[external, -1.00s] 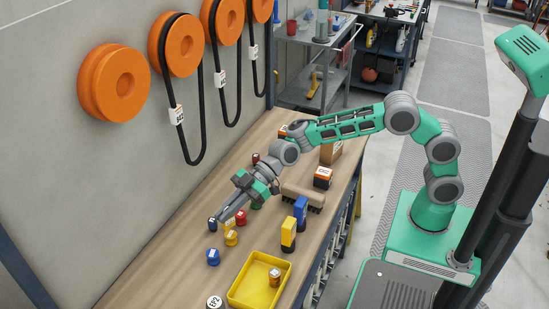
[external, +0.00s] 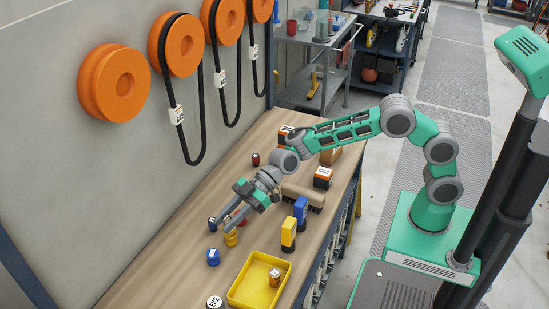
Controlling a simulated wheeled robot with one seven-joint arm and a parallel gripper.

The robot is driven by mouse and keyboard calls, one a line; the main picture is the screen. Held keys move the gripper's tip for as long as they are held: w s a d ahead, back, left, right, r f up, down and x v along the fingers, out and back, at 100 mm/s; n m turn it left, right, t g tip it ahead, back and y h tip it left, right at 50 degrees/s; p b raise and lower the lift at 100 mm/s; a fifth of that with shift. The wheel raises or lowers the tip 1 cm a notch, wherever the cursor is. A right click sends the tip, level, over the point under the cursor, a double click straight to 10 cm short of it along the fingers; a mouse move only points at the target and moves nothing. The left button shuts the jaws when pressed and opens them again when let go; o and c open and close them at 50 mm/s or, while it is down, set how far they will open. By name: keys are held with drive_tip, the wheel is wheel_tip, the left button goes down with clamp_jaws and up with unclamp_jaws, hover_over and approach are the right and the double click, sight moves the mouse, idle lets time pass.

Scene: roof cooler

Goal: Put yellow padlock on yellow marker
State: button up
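My gripper (external: 230,232) reaches down and left over the bench with its fingers apart. They are at a small yellow piece (external: 231,240), which looks like the yellow padlock; I cannot tell whether they touch it. A taller yellow block with a dark base (external: 288,234) stands upright to the right, near the tray. I cannot tell which yellow thing is the marker. A red piece (external: 240,217) shows partly between and behind the fingers.
A blue piece (external: 213,257) and a dark blue one (external: 212,223) stand close to the left. A yellow tray (external: 243,299) holding a small can (external: 275,277) is in front. A blue block (external: 301,208) and a brown roller-like object (external: 303,195) are to the right.

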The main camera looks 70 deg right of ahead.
drive_tip(key=shift+r, duration=0.25)
drive_tip(key=b+v, duration=0.1)
drive_tip(key=v, duration=1.1)
drive_tip(key=shift+s, duration=0.1)
drive_tip(key=s+d+m+h, duration=0.2)
drive_tip(key=d, duration=0.2)
drive_tip(key=s+d+m+h+p, duration=0.1)
drive_tip(key=s+d+h, duration=0.1)
drive_tip(key=d, duration=0.2)
drive_tip(key=s+d+f+m+h+p, duration=0.1)
drive_tip(key=s+d+m+h, duration=0.1)
drive_tip(key=d, duration=0.3)
drive_tip(key=shift+s+d+m+t+h, duration=0.15)
drive_tip(key=shift+s+m+t+h, duration=0.15)
drive_tip(key=shift+t+h, duration=0.1)
drive_tip(key=s+d+f+m+g+h+p, duration=0.2)
drive_tip(key=s+d+m+h, duration=0.3)
drive_tip(key=s+d, duration=0.9)
drive_tip(key=shift+s+d+f+m, duration=0.4)
drive_tip(key=shift+f+m, duration=0.25)
drive_tip(key=shift+m, duration=0.45)
